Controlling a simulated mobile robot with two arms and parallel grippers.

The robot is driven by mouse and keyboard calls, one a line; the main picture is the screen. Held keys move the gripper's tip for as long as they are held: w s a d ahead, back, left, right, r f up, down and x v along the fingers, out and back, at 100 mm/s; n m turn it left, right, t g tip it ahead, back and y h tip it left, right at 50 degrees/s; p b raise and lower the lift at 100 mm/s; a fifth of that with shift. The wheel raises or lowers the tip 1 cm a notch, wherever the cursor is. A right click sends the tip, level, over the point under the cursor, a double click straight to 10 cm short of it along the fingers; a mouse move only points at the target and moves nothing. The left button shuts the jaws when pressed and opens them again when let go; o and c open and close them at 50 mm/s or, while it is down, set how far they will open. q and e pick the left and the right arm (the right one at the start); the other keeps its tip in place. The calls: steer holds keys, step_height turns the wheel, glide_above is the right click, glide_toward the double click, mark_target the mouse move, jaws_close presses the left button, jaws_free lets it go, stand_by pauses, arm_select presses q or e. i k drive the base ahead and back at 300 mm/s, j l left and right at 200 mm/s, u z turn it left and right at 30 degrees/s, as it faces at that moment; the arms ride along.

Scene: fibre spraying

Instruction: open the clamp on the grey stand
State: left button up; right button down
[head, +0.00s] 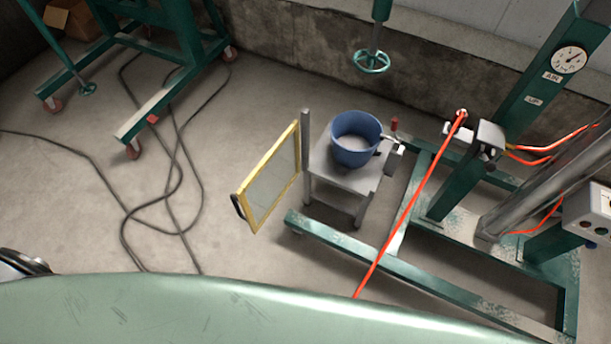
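The grey stand (340,176) is a small grey table in the middle of the view, with a blue bucket (356,140) on its top. The clamp (392,146) appears to be the small grey fitting at the stand's right edge, beside the bucket. A red-tipped handle (394,124) stands upright by it. The clamp is too small to tell whether it is open or shut.
A yellow-framed panel (272,178) stands out left of the stand by a grey post. A green stirrer (371,60) hangs above and behind the bucket. An orange hose (408,212) crosses right of the stand over a green frame (400,272). Black cables (178,170) lie on the left floor.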

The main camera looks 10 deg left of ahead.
mark_target(395, 120)
steer(key=i+j+z, duration=0.1)
steer(key=j+z, duration=1.25)
steer(key=k+j, duration=0.1)
steer(key=j, duration=0.3)
steer(key=k+j+z, duration=0.1)
steer(key=j, duration=0.35)
steer(key=k+j, duration=0.1)
steer(key=j, duration=0.3)
steer(key=k+j+z, duration=0.1)
steer(key=j, duration=0.35)
